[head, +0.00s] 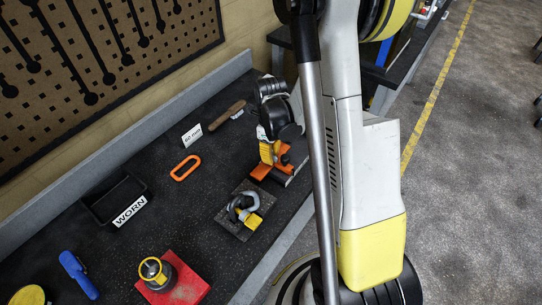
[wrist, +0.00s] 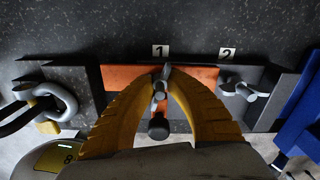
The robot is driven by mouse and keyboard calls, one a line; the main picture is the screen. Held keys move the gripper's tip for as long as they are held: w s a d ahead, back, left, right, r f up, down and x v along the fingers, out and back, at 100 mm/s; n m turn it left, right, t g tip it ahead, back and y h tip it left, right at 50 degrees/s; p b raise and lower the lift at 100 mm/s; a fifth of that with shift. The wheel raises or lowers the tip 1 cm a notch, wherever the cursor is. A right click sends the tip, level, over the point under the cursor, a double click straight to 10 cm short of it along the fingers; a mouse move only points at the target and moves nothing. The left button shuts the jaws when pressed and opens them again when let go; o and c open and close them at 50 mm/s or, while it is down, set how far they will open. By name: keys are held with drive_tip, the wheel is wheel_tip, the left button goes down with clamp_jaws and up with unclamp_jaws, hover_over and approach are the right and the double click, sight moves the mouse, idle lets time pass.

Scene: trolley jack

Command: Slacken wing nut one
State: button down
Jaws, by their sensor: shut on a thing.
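Wing nut one (wrist: 161,88) is a small grey metal wing nut below the tag marked 1 (wrist: 160,51), over an orange plate (wrist: 117,78). My gripper (wrist: 166,80) has its two yellow fingers closed in on the nut from both sides; the fingers hide part of it. A second wing nut (wrist: 240,88) stands to the right, below the tag marked 2 (wrist: 227,54), apart from the fingers. A dark round knob (wrist: 158,128) shows between the fingers. In the head view my gripper (head: 270,156) is low over the orange plate (head: 262,171), and the nut cannot be made out.
A dark block with a grey shackle (head: 238,226) stands close by on the bench. An orange ring (head: 185,168), a black tray labelled WORN (head: 99,211), a red block (head: 190,289) and a blue object (head: 78,274) lie farther left. Bare bench lies between them.

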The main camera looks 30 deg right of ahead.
drive_tip(key=shift+n, duration=1)
drive_tip(key=c, duration=1.3)
unclamp_jaws()
drive_tip(key=shift+r, duration=0.1)
wheel_tip(320, 180, up, 12)
drive_tip(key=shift+f, duration=0.1)
drive_tip(key=shift+f+b, duration=0.1)
drive_tip(key=shift+b, duration=0.3)
